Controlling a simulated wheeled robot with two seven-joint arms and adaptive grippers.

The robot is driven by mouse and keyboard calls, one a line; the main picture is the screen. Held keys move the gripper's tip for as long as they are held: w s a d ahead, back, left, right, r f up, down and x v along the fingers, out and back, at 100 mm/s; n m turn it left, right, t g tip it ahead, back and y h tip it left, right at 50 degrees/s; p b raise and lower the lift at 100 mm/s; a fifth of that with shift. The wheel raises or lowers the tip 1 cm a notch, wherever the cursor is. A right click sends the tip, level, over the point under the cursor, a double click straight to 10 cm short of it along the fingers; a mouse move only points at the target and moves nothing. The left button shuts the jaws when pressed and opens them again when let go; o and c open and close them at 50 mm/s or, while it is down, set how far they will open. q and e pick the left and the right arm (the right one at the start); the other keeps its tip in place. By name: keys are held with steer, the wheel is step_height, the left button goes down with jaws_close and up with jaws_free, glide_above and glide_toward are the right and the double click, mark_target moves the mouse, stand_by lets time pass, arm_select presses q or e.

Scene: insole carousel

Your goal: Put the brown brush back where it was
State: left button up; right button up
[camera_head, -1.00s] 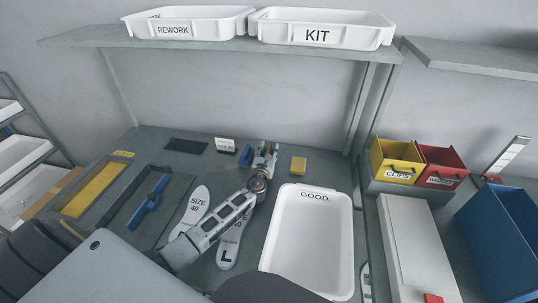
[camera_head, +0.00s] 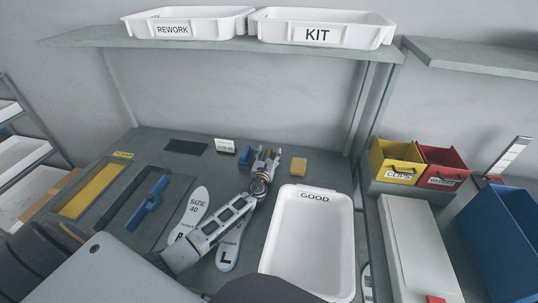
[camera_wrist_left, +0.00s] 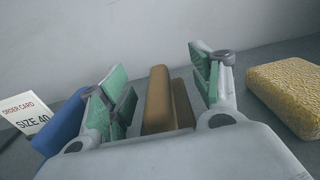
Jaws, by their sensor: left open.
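The brown brush (camera_wrist_left: 157,98) stands between the two spread fingers of my left gripper in the left wrist view, with a gap visible on each side. My left gripper (camera_wrist_left: 165,85) is open around it, with green finger pads. In the head view my left gripper (camera_head: 267,156) is low over the back of the table, and it mostly hides the brush there. My right gripper is not in view.
A blue block (camera_wrist_left: 60,125) and the order card (camera_wrist_left: 28,116) are left of the gripper. A yellow sponge (camera_head: 299,165) is to its right. The white GOOD tray (camera_head: 348,240) stands nearer, to the right. Insoles (camera_head: 190,211) lie under and beside my left arm.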

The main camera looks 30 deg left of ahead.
arm_select(q)
steer(key=shift+r, duration=0.1)
steer(key=shift+v, duration=3.5)
steer(key=shift+s, duration=0.2)
